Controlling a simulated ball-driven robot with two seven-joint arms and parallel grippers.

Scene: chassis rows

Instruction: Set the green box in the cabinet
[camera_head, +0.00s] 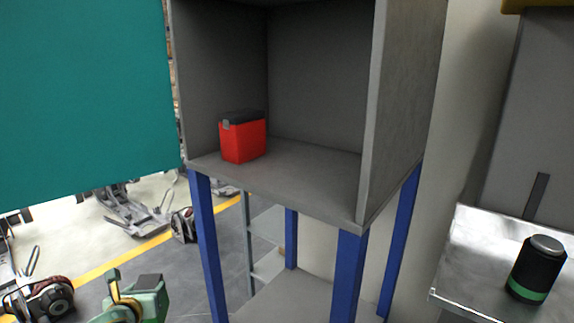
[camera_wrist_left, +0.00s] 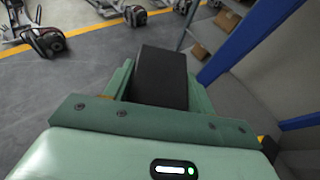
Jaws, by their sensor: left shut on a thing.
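The grey cabinet (camera_head: 315,95) stands open on blue legs in the head view. My left gripper (camera_head: 140,298) is low at the left of the head view, below and left of the cabinet. It is shut on the green box (camera_head: 150,301), which has a dark top. In the left wrist view the dark top of the box (camera_wrist_left: 162,77) shows between the green fingers. The fingers and the box's sides are similar in colour, so their contact is hard to see. My right gripper is not in view.
A red box (camera_head: 243,138) with a dark lid stands at the left of the cabinet floor; the floor right of it is clear. A large teal panel (camera_head: 80,95) adjoins the cabinet's left edge. A black-and-green canister (camera_head: 536,270) stands on a metal surface (camera_head: 470,265) at right.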

